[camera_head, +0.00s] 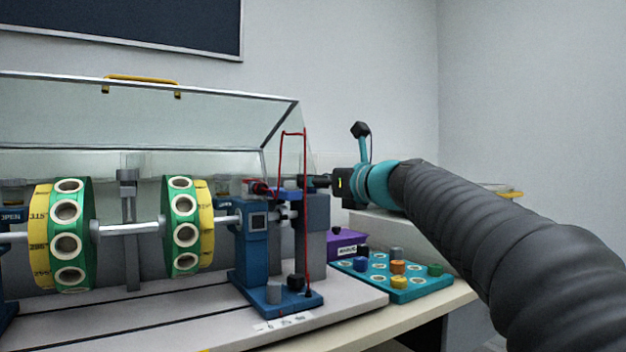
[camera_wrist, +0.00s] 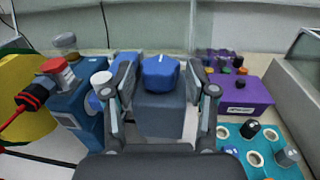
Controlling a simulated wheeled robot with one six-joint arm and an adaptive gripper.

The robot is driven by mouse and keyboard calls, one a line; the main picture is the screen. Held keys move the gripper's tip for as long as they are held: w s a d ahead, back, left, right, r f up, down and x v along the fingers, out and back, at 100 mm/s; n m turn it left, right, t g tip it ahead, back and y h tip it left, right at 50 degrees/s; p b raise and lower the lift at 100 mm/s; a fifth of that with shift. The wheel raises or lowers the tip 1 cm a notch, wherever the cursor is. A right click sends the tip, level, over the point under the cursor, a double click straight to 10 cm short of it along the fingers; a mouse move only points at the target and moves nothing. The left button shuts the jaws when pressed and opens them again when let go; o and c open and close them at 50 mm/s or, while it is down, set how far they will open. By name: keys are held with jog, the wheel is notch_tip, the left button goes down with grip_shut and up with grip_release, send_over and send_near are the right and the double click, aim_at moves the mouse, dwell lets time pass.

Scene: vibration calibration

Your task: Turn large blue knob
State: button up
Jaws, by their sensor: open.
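The large blue knob (camera_wrist: 161,74) sits on top of a grey-blue block (camera_wrist: 160,116) in the wrist view. My gripper (camera_wrist: 159,82) is open, with one finger pad to the left of the knob and one to the right. Narrow gaps show between the pads and the knob, so it does not look gripped. In the head view my gripper (camera_head: 319,181) points left, just above the grey block (camera_head: 313,226). The knob cannot be clearly made out there.
A blue bearing stand (camera_head: 253,252) with a red wire post (camera_head: 306,215) stands left of the block. A purple box (camera_wrist: 238,95) and a teal tray (camera_head: 408,291) of coloured pegs lie to the right. A clear hinged cover (camera_head: 190,115) rises over the green-and-yellow discs.

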jog(key=shift+x, duration=1.35)
jog(key=shift+c, duration=0.3)
jog(key=c, duration=0.8)
jog(key=shift+d+r+n+g+y+p, duration=0.1)
jog(key=shift+n+g+y+p, duration=0.3)
jog(key=shift+y+p, duration=0.1)
